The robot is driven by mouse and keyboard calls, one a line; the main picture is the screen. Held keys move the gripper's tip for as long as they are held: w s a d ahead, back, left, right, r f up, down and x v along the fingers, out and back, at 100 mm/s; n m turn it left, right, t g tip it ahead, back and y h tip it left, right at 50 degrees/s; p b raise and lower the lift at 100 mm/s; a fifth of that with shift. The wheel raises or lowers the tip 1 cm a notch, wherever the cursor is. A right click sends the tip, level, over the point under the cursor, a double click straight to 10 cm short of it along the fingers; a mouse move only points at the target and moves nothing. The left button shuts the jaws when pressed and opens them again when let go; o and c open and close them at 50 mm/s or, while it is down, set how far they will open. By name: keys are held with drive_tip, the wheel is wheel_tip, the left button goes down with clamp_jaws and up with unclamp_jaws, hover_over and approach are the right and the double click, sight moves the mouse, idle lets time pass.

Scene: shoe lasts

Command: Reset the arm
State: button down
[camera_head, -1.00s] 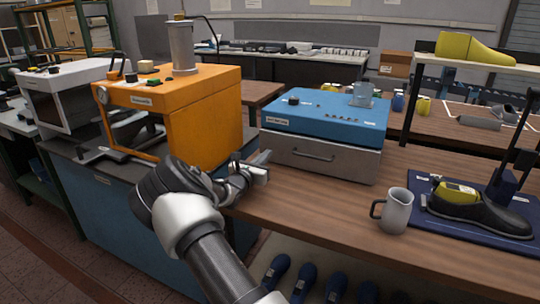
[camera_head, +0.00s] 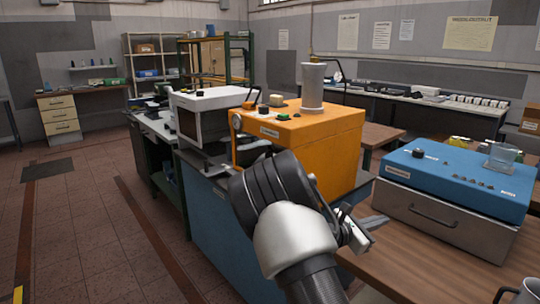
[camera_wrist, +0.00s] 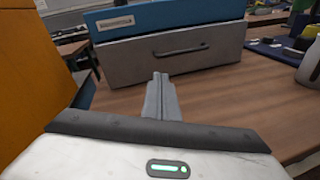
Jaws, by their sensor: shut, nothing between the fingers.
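My gripper (camera_head: 366,224) is at the end of my arm in the lower middle of the head view, partly hidden behind my own wrist. In the wrist view its fingers (camera_wrist: 161,97) are together and empty, above the brown wooden table (camera_wrist: 220,105). They point at the grey drawer front of the blue-topped machine (camera_wrist: 170,50), apart from it as far as I can tell. That machine also shows at the right of the head view (camera_head: 455,185). The orange machine (camera_head: 310,140) stands behind my arm in the head view.
A white machine (camera_head: 200,110) stands left of the orange one, on the benches. A grey mug (camera_head: 522,291) is cut off at the lower right. A drawer cabinet (camera_head: 60,118) stands at the back left.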

drive_tip(key=s+a+r+m+g+y, duration=0.1)
drive_tip(key=s+r+m+g+y, duration=0.2)
drive_tip(key=s+m, duration=0.45)
drive_tip(key=s+a+r+m+g+y, duration=0.25)
drive_tip(key=s+m+y, duration=0.2)
drive_tip(key=s, duration=0.65)
drive_tip(key=s+a+r+m+t+y, duration=0.2)
drive_tip(key=s+a+r+m+y, duration=0.15)
drive_tip(key=s+a, duration=0.5)
drive_tip(key=s+a+r+m+t+y, duration=0.25)
drive_tip(key=s+a+m+y, duration=0.2)
drive_tip(key=s+a, duration=0.4)
wheel_tip(320, 180, up, 20)
drive_tip(key=p, duration=1.8)
drive_tip(key=shift+w+a+f+g+p, duration=0.25)
drive_tip(key=shift+a+g+p, duration=0.1)
drive_tip(key=shift+a, duration=0.1)
